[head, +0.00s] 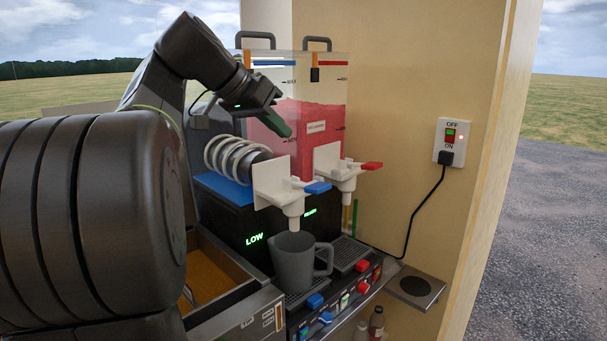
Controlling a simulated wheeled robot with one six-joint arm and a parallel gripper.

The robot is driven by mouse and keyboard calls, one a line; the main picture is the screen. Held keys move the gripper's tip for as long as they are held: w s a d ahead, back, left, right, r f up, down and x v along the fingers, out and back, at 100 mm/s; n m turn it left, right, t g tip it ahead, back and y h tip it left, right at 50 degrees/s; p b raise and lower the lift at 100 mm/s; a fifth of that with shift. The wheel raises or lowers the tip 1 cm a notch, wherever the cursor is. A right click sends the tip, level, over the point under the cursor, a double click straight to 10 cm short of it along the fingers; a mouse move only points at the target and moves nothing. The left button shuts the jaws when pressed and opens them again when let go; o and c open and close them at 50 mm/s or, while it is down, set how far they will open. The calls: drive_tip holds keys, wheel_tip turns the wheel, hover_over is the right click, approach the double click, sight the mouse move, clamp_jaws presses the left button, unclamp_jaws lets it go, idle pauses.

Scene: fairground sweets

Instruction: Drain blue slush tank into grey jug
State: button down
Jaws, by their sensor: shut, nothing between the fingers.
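The blue slush tank (222,140) is the left, clear tank, with a white coil (238,157) inside. A flat blue layer (222,188) shows at its bottom; I cannot tell whether it is slush or base. Its white tap (270,182) has a blue lever (317,188), and the nozzle points down. The grey jug (292,265) stands upright below that nozzle on the drip tray, handle to the right. Its inside is hidden, and no stream shows. My gripper (285,129) is shut and empty, in front of the tanks and above the blue lever, apart from it.
The right tank holds red slush (325,118), with a red-lever tap (371,166). Green lettering reads LOW (254,239). A control panel (335,306) runs along the front. A wall switch (450,134) has a plug and cable. A small shelf (416,287) sticks out right.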

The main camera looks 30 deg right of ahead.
drive_tip(key=shift+d+f, duration=0.1)
approach(322, 184)
drive_tip(key=d, duration=0.2)
drive_tip(key=w+d+p, duration=0.1)
drive_tip(key=shift+d+r, duration=0.3)
drive_tip(key=f, duration=0.3)
drive_tip(key=shift+s+d+f, duration=0.15)
drive_tip(key=shift+s+d, duration=0.1)
drive_tip(key=shift+d+f, duration=0.1)
drive_tip(key=shift+f, duration=0.5)
drive_tip(key=shift+s, duration=0.1)
drive_tip(key=shift+f, duration=0.15)
